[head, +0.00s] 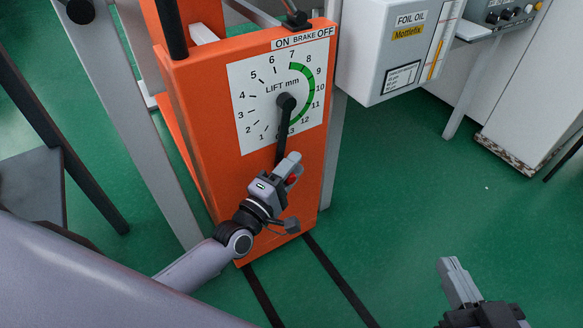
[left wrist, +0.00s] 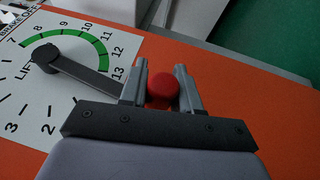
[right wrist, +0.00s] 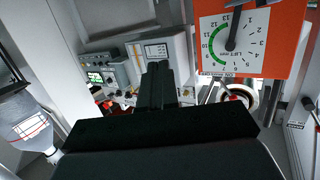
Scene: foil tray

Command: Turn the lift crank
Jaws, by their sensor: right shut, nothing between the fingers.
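The orange lift panel (head: 215,110) stands in the middle of the head view with a white numbered dial (head: 243,80). The black crank arm (head: 283,135) runs from its hub down past the dial's lower edge, near the 13 mark. It also shows in the left wrist view (left wrist: 78,77). Its red knob (left wrist: 162,87) sits between the fingers of my left gripper (head: 291,168), which appear to touch it on both sides. My right gripper (head: 452,278) is shut and empty, low at the right over the floor, apart from the panel.
A grey FOIL OIL box (head: 375,45) is right of the panel. A black brake lever (head: 297,18) stands on the panel's top near the ON BRAKE OFF label. Grey frame legs (head: 130,120) flank the panel's left. Green floor (head: 400,190) is clear between panel and right gripper.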

